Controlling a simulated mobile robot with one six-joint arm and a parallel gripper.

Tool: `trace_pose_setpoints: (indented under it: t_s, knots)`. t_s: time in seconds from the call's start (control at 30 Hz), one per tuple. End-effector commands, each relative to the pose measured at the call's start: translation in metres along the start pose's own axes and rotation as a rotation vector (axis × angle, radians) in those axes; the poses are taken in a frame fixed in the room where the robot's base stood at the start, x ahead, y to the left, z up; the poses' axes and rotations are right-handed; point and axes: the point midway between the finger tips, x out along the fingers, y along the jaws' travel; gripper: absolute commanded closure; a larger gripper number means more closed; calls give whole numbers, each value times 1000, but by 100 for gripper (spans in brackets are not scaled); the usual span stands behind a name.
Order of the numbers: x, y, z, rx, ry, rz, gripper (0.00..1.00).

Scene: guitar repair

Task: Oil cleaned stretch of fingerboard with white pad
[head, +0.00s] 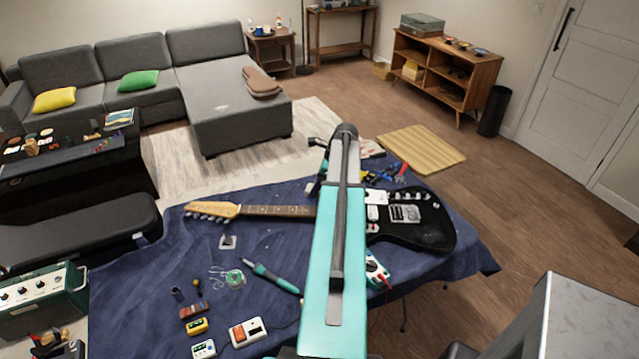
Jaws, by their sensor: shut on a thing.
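The electric guitar lies on the blue cloth-covered table (140,290), its black body (430,232) to the right and its pale headstock (212,209) to the left. The arm crosses in front of the guitar and hides the stretch nearest the body. My gripper cannot be made out; the arm may hide it. I cannot identify the white pad. A small pale square with a dark item (228,242) lies below the neck, and I cannot tell what it is.
A grey cabinet (560,320) stands at lower right.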

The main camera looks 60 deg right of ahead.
Motion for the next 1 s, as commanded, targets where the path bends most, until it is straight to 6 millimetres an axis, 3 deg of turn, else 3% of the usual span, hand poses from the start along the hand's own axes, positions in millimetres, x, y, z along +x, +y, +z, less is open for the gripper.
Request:
trace_pose_setpoints:
  t_s: [0.53, 1.0]
  knots:
    - [1, -3, -9, 25, 0, -10, 80]
    - [36, -4, -27, 29, 0, -12, 80]
